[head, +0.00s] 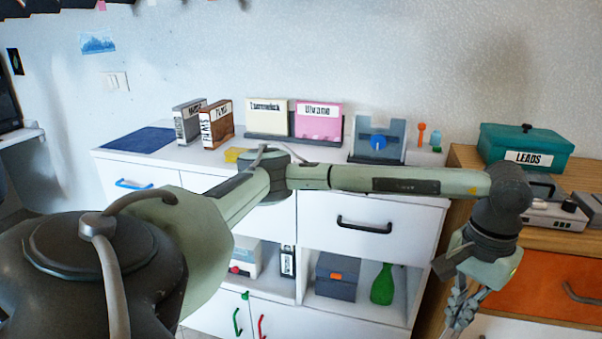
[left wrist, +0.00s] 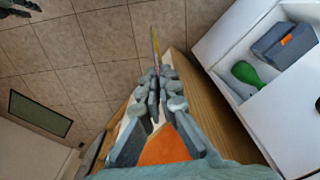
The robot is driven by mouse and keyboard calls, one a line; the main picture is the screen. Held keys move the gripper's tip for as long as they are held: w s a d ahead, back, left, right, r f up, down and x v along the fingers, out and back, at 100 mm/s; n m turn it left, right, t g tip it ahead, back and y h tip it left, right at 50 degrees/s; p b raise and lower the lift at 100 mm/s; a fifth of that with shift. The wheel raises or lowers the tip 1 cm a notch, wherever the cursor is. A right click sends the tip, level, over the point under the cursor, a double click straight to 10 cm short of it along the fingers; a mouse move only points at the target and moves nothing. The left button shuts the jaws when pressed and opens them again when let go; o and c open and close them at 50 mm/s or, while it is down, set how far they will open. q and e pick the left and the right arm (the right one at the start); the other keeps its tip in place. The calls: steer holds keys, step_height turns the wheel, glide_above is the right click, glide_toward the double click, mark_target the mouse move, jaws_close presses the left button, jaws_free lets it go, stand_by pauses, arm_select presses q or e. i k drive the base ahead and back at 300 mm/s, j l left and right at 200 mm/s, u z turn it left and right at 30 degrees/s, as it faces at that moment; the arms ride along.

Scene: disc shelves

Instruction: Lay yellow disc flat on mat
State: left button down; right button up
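My left gripper (head: 462,304) hangs at the lower right of the head view, in front of the wooden cabinet and pointing down. The dark blue mat (head: 138,139) lies bare at the left end of the white cabinet top. A dark finger-like shape (left wrist: 18,8) at the wrist view's top left may be my right gripper; its opening is unclear.
A small yellow thing (head: 235,154) is partly behind my arm. A teal box (head: 525,148) stands on the wooden cabinet.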

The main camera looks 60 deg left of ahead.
mark_target(145, 139)
steer(key=k+j+u, duration=0.2)
steer(key=j+u, duration=0.2)
steer(key=j, duration=0.25)
steer(key=k+j+u, duration=0.2)
steer(key=j, duration=0.15)
steer(key=j+u, duration=0.25)
steer(key=j, duration=0.15)
